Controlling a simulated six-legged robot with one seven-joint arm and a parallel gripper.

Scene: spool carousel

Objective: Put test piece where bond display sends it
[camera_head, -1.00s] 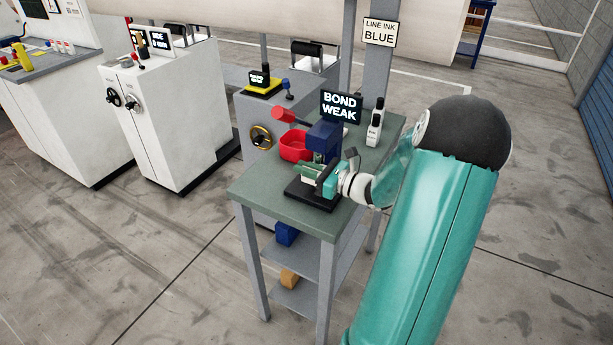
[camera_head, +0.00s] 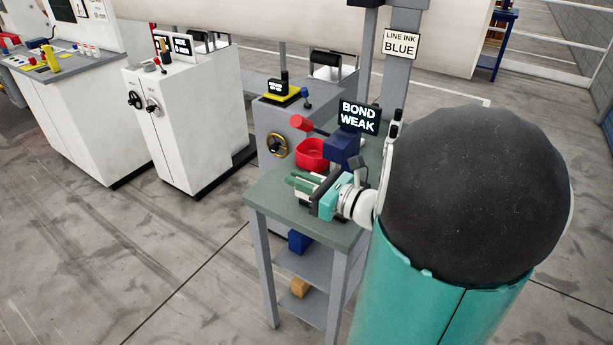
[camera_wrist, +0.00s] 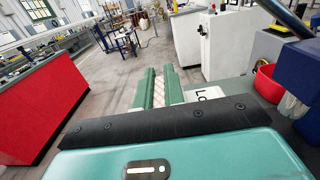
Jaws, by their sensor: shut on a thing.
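The bond display (camera_head: 360,116) stands at the back of the grey-green bench (camera_head: 275,210) and reads "BOND WEAK". My gripper (camera_head: 303,186) is above the bench, in front of the blue press (camera_head: 343,150), with its fingers pointing left. In the wrist view its green fingers (camera_wrist: 158,93) are shut on a pale, patterned strip, the test piece (camera_wrist: 158,96). A red bin (camera_head: 311,154) sits on the bench behind my fingers; it also shows at the right of the wrist view (camera_wrist: 267,84). A white label starting "Lo" (camera_wrist: 205,100) is partly hidden by my gripper.
A red-handled lever (camera_head: 300,122) rises by the press. A blue block (camera_head: 299,241) and a tan block (camera_head: 300,286) are on the shelves below. A sign (camera_head: 401,44) reads "LINE INK BLUE". White cabinets (camera_head: 185,120) stand left, with open floor in front. A red-sided unit (camera_wrist: 40,108) shows in the wrist view.

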